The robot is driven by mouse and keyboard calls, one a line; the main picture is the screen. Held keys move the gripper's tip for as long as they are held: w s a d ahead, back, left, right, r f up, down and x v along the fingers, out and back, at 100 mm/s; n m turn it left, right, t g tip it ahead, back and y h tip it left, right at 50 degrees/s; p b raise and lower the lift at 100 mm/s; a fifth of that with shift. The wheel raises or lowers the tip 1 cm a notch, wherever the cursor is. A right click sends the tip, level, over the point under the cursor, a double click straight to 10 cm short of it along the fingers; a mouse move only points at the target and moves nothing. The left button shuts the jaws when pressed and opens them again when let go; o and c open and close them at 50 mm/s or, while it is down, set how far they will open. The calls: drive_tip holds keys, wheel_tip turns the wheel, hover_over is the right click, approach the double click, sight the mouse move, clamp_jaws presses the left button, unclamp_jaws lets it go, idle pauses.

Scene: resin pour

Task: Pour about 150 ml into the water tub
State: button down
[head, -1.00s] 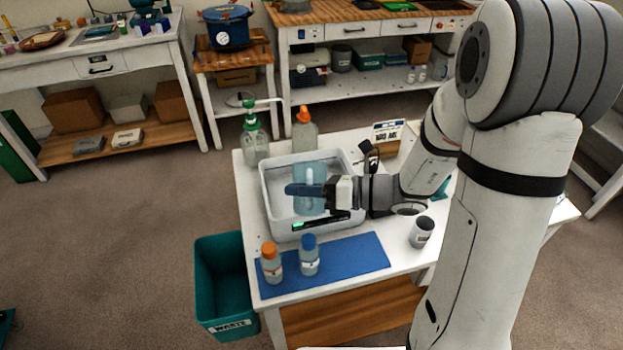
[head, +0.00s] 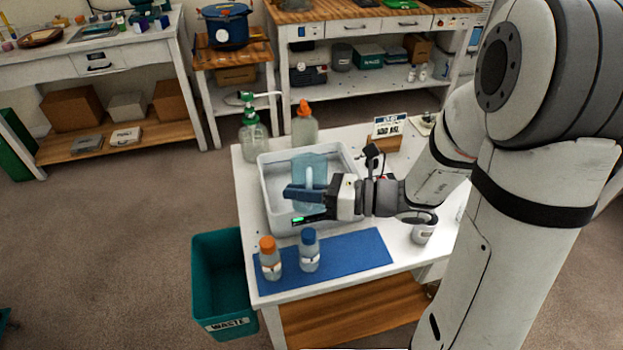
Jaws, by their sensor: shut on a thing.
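The water tub (head: 264,205) is a pale, open rectangular tub on the white table. A translucent blue jug (head: 311,165) with a pale handle shows over the tub's inside. My gripper (head: 308,193) reaches in from the right, with its dark blue fingers shut on the jug at the handle side. The fingers and wrist hide part of the jug. I cannot tell the jug's exact tilt, its liquid level or any stream. A small green display (head: 310,218) shows at the tub's front edge.
Bottles with orange (head: 269,261) and blue caps (head: 309,252) stand on a blue mat (head: 352,254). A green-topped pump bottle (head: 252,135) and an orange-topped bottle (head: 304,124) stand behind the tub. A grey-white cup (head: 423,229) is under my wrist. A teal waste bin (head: 222,285) stands left.

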drive_tip(key=shift+s+f+n+t+y+b, duration=0.2)
drive_tip(key=shift+s+n+b, duration=0.8)
drive_tip(key=shift+b, duration=1.55)
drive_tip(key=shift+s+f+n+t+y+b, duration=0.1)
drive_tip(key=shift+s+f+n+y+b, duration=0.4)
drive_tip(key=shift+n+b, duration=1.45)
drive_tip(key=shift+s+r+m+b, duration=0.2)
drive_tip(key=shift+r+m+b, duration=0.1)
drive_tip(key=shift+m+b, duration=0.3)
drive_tip(key=shift+s, duration=0.1)
